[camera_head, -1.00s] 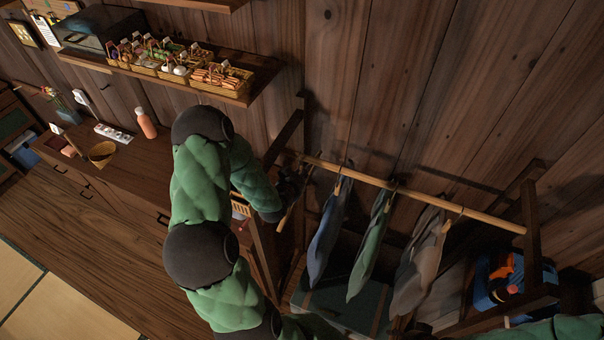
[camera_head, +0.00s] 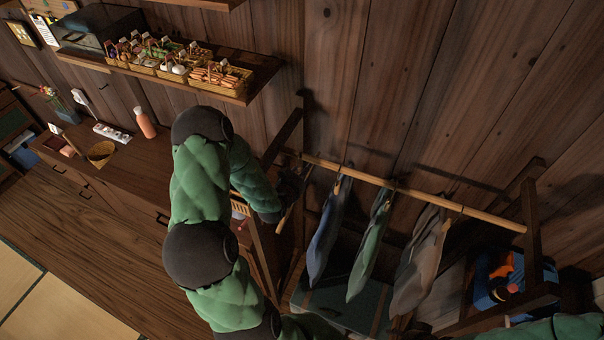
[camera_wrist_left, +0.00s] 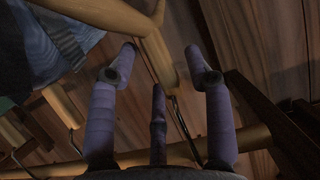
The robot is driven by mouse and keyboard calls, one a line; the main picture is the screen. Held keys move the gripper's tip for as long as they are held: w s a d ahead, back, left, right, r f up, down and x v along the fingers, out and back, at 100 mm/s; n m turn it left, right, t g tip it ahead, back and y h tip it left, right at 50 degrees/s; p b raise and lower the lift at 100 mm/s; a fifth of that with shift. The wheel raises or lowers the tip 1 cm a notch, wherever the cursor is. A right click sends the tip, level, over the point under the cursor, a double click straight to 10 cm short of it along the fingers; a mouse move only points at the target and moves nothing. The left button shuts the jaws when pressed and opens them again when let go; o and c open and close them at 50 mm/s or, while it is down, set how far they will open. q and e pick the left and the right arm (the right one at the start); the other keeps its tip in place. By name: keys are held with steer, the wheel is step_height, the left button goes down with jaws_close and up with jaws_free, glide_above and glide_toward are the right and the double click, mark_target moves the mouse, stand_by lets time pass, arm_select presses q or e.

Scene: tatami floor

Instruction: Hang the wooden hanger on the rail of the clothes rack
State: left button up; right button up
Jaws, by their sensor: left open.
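The wooden hanger (camera_head: 286,217) is at the left end of the rack's wooden rail (camera_head: 400,187), just below it and beside my left gripper (camera_head: 291,186). In the left wrist view the hanger (camera_wrist_left: 157,52) lies between the spread fingers of my left gripper (camera_wrist_left: 160,68), which is open. Its thin dark metal hook (camera_wrist_left: 182,125) runs toward the rail (camera_wrist_left: 245,139); the hook's tip is hidden, so I cannot tell how it sits there. My right arm enters at the bottom right; a dark shape (camera_head: 416,328) near the bottom edge may be its gripper, its jaws unclear.
A blue garment (camera_head: 327,235), a green garment (camera_head: 371,245) and a grey-brown garment (camera_head: 421,258) hang along the rail. The rack's dark end posts stand at left and right. A blue bin (camera_head: 505,290) is at right. A shelf with baskets (camera_head: 215,76) is upper left.

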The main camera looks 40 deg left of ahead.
arm_select(q)
steer(key=v, duration=1.2)
steer(key=shift+w, duration=0.1)
steer(key=shift+d+f, duration=0.1)
